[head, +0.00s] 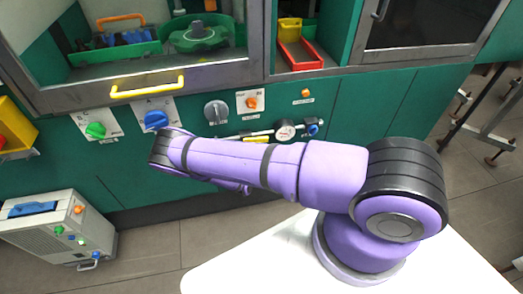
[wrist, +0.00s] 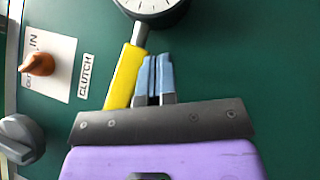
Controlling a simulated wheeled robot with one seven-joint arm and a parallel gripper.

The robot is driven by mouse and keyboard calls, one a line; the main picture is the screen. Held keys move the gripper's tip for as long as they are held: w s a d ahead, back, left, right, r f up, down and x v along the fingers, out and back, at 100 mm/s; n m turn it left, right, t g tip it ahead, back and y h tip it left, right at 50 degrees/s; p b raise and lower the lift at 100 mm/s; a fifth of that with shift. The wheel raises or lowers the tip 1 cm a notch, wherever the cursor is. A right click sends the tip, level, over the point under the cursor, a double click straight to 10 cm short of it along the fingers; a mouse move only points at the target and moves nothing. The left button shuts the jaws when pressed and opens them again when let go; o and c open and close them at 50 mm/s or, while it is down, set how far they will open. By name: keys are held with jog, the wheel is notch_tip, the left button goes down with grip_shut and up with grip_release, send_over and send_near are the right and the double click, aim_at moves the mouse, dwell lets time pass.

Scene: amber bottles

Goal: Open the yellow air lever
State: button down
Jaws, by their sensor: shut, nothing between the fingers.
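The yellow air lever (wrist: 126,76) lies along a grey pipe below a round gauge (wrist: 152,6) in the wrist view, slightly tilted. My gripper (wrist: 155,62) has its blue-grey fingers together with nothing between them. The fingertips are just right of the lever, near its upper end; whether they touch it I cannot tell. In the head view a small yellow part of the lever (head: 254,138) shows on the pipe left of the gauge (head: 285,131). My arm hides my gripper there.
An orange knob (wrist: 39,64) on a white plate, a "CLUTCH" label (wrist: 87,76) and a grey knob (wrist: 20,138) are left of the lever. A yellow handle (head: 147,87) sticks out above the green panel (head: 365,110). A grey box (head: 60,230) stands on the floor.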

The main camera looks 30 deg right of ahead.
jog(key=shift+d+r, duration=0.15)
jog(key=shift+r, duration=0.15)
dwell(0.5)
